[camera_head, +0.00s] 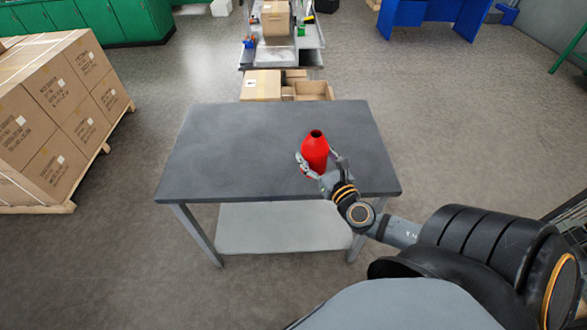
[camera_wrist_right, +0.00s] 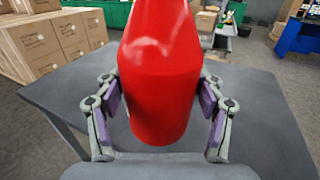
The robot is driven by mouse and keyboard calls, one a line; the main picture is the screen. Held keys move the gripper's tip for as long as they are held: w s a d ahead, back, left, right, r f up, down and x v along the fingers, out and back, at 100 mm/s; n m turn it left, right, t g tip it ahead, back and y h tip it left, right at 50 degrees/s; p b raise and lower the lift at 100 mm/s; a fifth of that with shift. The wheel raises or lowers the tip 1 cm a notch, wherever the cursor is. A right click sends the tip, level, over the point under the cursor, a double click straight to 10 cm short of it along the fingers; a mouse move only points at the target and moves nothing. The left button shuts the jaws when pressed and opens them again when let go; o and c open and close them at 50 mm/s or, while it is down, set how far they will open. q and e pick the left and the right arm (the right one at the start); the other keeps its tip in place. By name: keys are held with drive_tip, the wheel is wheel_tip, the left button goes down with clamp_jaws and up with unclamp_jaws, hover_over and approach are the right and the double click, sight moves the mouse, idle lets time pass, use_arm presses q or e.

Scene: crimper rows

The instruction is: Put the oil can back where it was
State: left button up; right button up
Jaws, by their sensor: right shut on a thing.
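The red oil can (camera_head: 315,151) is upright at the right part of the grey table (camera_head: 230,150). My right gripper (camera_head: 321,168) is shut on the can, with a finger on either side of its body. In the right wrist view the can (camera_wrist_right: 160,75) fills the middle between the purple-padded fingers (camera_wrist_right: 160,98), and its top is cut off. I cannot tell for sure whether its base touches the table or is a little above it. My left gripper is not in view.
The rest of the tabletop is bare. A lower shelf (camera_head: 280,225) sits under the table. Stacked cartons on a pallet (camera_head: 60,100) stand at the left. Behind the table are cardboard boxes (camera_head: 261,85) and a cluttered bench (camera_head: 290,57).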

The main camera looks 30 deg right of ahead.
drive_tip(key=shift+w+d, duration=0.1)
drive_tip(key=w+d+f+b, duration=0.2)
drive_tip(key=w+f+b, duration=0.2)
drive_tip(key=w+f, duration=0.5)
drive_tip(key=w, duration=0.4)
drive_tip(key=shift+b, duration=0.3)
drive_tip(key=f+b, duration=0.3)
drive_tip(key=f, duration=0.1)
drive_tip(key=shift+w+f, duration=0.1)
drive_tip(key=shift+w, duration=0.25)
